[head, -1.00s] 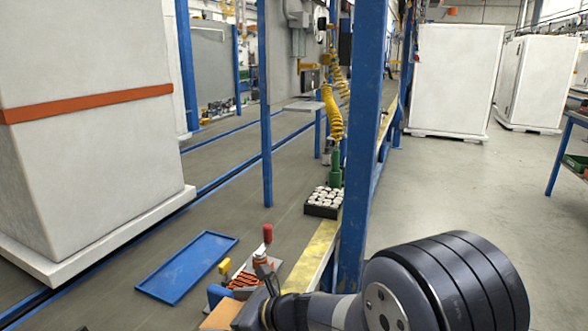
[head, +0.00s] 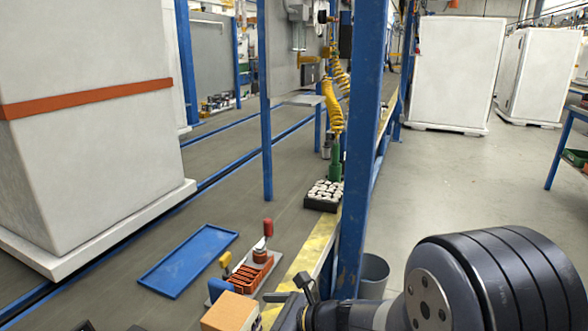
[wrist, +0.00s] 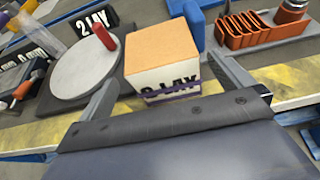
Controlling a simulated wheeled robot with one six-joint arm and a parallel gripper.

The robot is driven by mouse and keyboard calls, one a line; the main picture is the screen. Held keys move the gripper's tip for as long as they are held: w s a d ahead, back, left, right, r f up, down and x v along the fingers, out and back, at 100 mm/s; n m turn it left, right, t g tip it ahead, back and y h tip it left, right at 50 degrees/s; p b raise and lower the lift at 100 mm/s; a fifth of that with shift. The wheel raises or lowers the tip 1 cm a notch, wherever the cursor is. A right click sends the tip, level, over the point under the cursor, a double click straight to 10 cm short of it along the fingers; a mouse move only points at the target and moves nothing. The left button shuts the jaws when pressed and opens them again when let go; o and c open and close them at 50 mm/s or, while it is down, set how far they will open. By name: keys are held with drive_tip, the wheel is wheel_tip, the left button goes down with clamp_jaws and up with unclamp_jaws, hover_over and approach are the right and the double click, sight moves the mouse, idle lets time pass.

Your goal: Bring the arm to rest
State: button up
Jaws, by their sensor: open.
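My gripper (wrist: 165,88) is open, with one finger on each side of the wrist picture. A small tan-topped box (wrist: 163,50) with a white side and dark lettering shows beyond and between the fingers. I cannot tell how far the fingertips are from it. In the head view my gripper (head: 285,303) is low in the middle, partly hidden by my wrist, and the box (head: 228,313) is just left of it. My arm comes in from the lower right.
An orange slotted holder (head: 250,273) and a red-handled clamp (head: 267,230) sit beside the yellow edge strip. A blue tray (head: 188,261) lies to the left. A blue post (head: 357,150) stands close behind my arm. A grey bin (head: 374,273) is right of the post.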

sight(229, 319)
drive_tip(key=b+x, duration=0.1)
drive_tip(key=x, duration=0.2)
drive_tip(key=b+x, duration=0.1)
drive_tip(key=x, duration=0.2)
drive_tip(key=b+x, duration=0.1)
drive_tip(key=x, duration=0.2)
drive_tip(key=shift+s+f+b, duration=0.2)
drive_tip(key=shift+f+b, duration=0.15)
drive_tip(key=shift+b, duration=0.05)
wheel_tip(229, 319, up, 19)
drive_tip(key=p, duration=1)
drive_tip(key=w+d+f+m+t+h, duration=0.2)
drive_tip(key=d+f+m+h, duration=0.15)
drive_tip(key=d, duration=0.65)
drive_tip(key=w+d+f+m+t+h+b, duration=0.1)
drive_tip(key=w+d+f+m+t+h, duration=0.15)
drive_tip(key=d+f, duration=0.45)
drive_tip(key=w+d+f+m+t+h, duration=0.2)
drive_tip(key=d+f+m+t, duration=0.15)
drive_tip(key=d, duration=0.85)
wheel_tip(229, 319, up, 16)
drive_tip(key=p, duration=1.5)
drive_tip(key=shift+d+g+h, duration=0.3)
drive_tip(key=shift+w+m, duration=0.1)
drive_tip(key=shift+m, duration=0.15)
